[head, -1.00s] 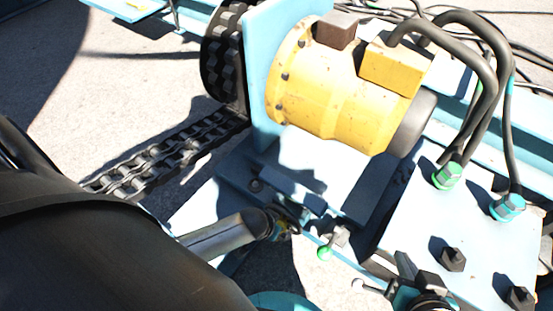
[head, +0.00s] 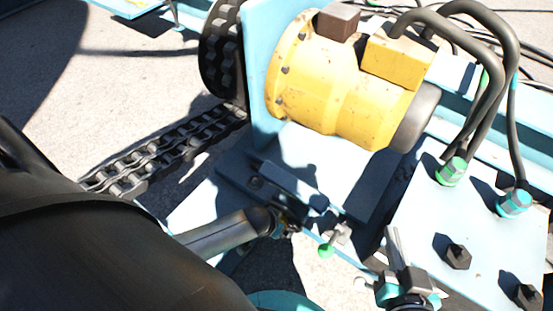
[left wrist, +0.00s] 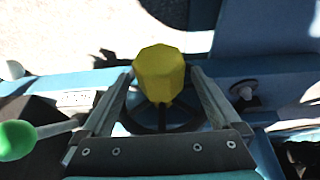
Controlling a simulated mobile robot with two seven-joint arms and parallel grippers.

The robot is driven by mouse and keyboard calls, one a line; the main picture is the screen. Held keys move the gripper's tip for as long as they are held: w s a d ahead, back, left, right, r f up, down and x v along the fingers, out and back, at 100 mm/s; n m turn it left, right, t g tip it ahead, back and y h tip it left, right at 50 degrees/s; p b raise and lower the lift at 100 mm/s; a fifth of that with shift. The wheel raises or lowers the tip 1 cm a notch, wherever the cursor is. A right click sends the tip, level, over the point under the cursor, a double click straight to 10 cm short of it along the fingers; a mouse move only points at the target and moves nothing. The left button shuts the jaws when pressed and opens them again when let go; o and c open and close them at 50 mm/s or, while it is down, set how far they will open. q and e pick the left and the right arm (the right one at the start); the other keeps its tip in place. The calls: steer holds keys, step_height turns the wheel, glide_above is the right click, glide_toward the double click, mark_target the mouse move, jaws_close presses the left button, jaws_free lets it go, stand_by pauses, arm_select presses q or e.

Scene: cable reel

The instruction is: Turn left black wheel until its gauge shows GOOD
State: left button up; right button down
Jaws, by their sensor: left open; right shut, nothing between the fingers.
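In the left wrist view, a black wheel (left wrist: 180,126) with a faceted yellow knob (left wrist: 160,72) on top sits between the fingers of my left gripper (left wrist: 163,88). The fingers are open, one on each side of the knob. I cannot tell whether they touch it. Much of the wheel is hidden under the knob and gripper. In the head view, the wheel cannot be made out clearly. No gauge reading is legible in either view. My right gripper (head: 394,245) is shut and empty at the lower right of the head view, apart from the nearby green-tipped lever (head: 327,250).
A yellow motor (head: 345,95) stands on the pale blue machine, with a black sprocket (head: 220,50) and chain (head: 165,150) to its left. Thick hoses (head: 490,85) run to a bolted plate (head: 415,210). A green ball lever (left wrist: 17,140) is left of my left gripper.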

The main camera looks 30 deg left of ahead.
arm_select(q)
jaws_close()
stand_by(0.8)
